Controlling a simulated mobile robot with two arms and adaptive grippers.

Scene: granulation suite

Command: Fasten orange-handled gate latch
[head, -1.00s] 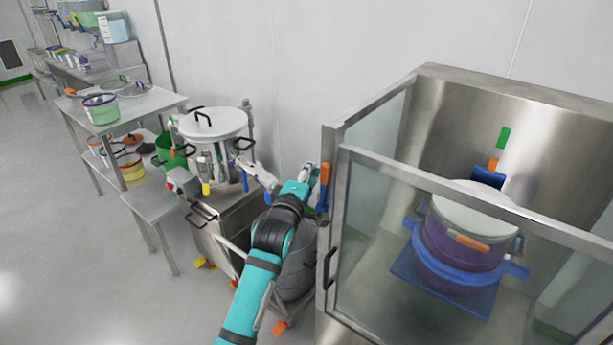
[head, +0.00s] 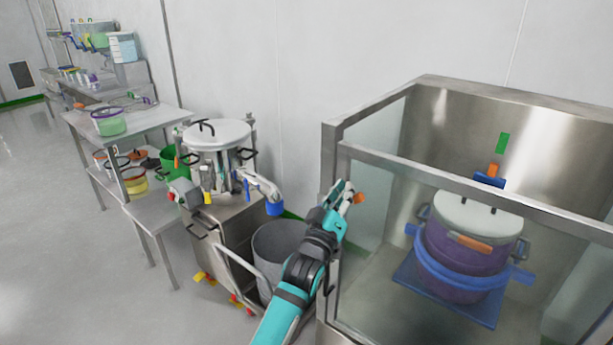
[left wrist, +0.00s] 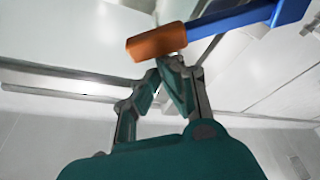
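The latch's orange handle (head: 359,198) shows as a small orange end just right of my left gripper (head: 346,190), at the left post of the glass-panelled gate (head: 480,195). In the left wrist view the orange handle (left wrist: 157,42) sits on a blue bar (left wrist: 235,18) that slants up to the right. My left gripper (left wrist: 165,72) has its fingertips drawn together just below the orange handle, with nothing seen between them. I cannot tell whether they touch it. The rest of the latch is hidden behind my gripper in the head view. My right gripper is not in view.
Inside the enclosure a purple lidded drum (head: 465,245) stands in a blue holder. A grey bin (head: 280,250) and a steel cart with a white-lidded vessel (head: 217,135) stand left of the gate. Shelved tables (head: 150,110) line the wall. Open floor lies at the left.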

